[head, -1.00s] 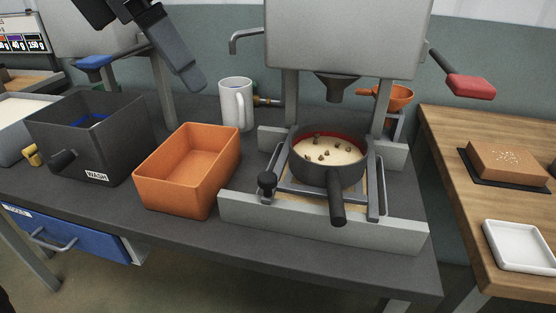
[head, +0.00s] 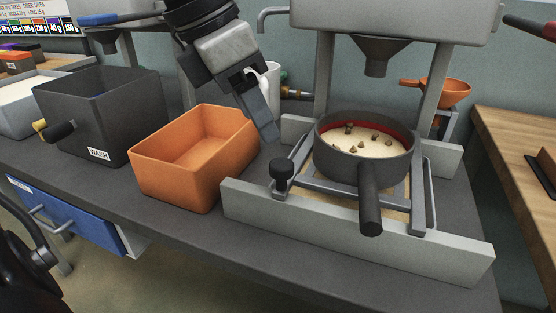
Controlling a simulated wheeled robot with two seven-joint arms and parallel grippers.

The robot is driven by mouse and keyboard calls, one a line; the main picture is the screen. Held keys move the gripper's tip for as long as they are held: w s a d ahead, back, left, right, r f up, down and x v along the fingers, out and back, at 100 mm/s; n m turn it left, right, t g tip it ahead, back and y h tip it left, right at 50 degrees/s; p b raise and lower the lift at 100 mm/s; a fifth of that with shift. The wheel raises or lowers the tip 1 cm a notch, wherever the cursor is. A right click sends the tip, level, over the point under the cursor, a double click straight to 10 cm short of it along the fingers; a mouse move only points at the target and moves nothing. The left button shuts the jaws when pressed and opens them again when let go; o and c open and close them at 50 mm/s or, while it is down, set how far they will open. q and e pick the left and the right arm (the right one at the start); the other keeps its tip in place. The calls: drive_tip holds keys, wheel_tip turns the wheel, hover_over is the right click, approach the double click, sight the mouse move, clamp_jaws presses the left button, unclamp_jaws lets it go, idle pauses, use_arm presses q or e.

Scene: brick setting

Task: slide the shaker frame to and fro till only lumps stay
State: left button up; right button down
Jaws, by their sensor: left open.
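The shaker frame (head: 422,203) is a grey metal frame set between two pale rails, with a black knob (head: 281,175) at its left end. On it sits a dark round sieve pan (head: 365,170) with a red inner band and a handle pointing to the front. Cream powder (head: 372,145) with several brown lumps (head: 365,137) on top lies in the pan. My left gripper (head: 262,120) is open and empty, above and behind the knob, beside the orange bin and apart from the frame.
An orange bin (head: 165,178) stands left of the shaker, with a dark WASH box (head: 60,125) further left. A white mug (head: 272,78) is partly hidden behind my left gripper. A hopper (head: 376,55) hangs above the pan. A wooden table (head: 500,125) is at right.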

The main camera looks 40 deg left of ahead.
sight(281, 163)
use_arm(q)
drive_tip(key=b+x, duration=0.1)
drive_tip(key=x, duration=0.6)
drive_tip(key=shift+f, duration=0.25)
drive_tip(key=shift+w+d+f, duration=0.15)
drive_tip(key=shift+w+f, duration=0.05)
drive_tip(key=shift+f, duration=0.1)
use_arm(e)
drive_tip(key=f, duration=0.3)
drive_tip(key=shift+w+a+f+g, duration=0.15)
drive_tip(key=shift+w+a+g, duration=0.15)
drive_tip(key=shift+w, duration=0.05)
use_arm(q)
clamp_jaws()
drive_tip(key=shift+s+a+b, duration=0.2)
drive_tip(key=shift+a, duration=0.6)
drive_tip(key=shift+s+a+b, duration=0.15)
drive_tip(key=shift+s+a, duration=0.05)
drive_tip(key=shift+a, duration=0.6)
use_arm(e)
drive_tip(key=shift+s+a+f, duration=0.1)
drive_tip(key=shift+s+f, duration=0.05)
drive_tip(key=shift+f, duration=0.05)
use_arm(q)
unclamp_jaws()
drive_tip(key=shift+r, duration=0.15)
use_arm(e)
drive_tip(key=shift+r, duration=0.1)
